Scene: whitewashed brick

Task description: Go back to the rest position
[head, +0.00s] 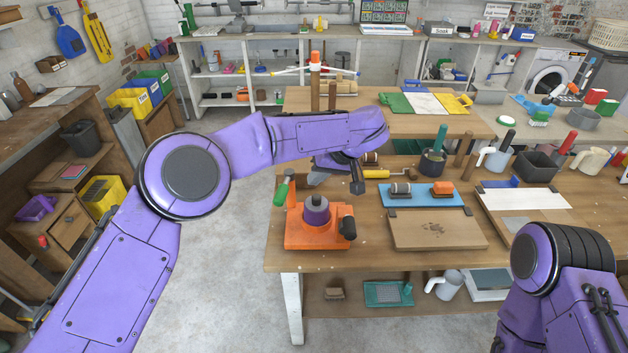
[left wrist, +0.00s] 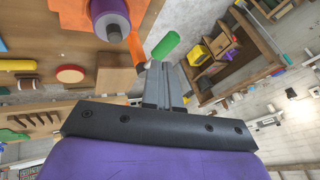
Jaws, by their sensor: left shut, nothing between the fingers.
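My left arm comes in from the left, bends at the elbow and reaches over the workbench (head: 385,258). My left gripper (head: 314,180) is partly hidden under the forearm, above the back of an orange device (head: 318,240) with a purple knob (head: 316,208). In the left wrist view the left gripper (left wrist: 163,66) shows its grey fingers together and empty. A green handle (left wrist: 166,46) lies just beyond the fingertips in that view. My right arm shows at the lower right, but its gripper is outside the picture.
A blue mat (head: 425,203) with two brushes and a wooden board (head: 436,231) lie right of the device. A cup of tools (head: 432,163) stands behind. Shelves (head: 70,220) line the left wall. Floor (head: 235,290) left of the bench is clear.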

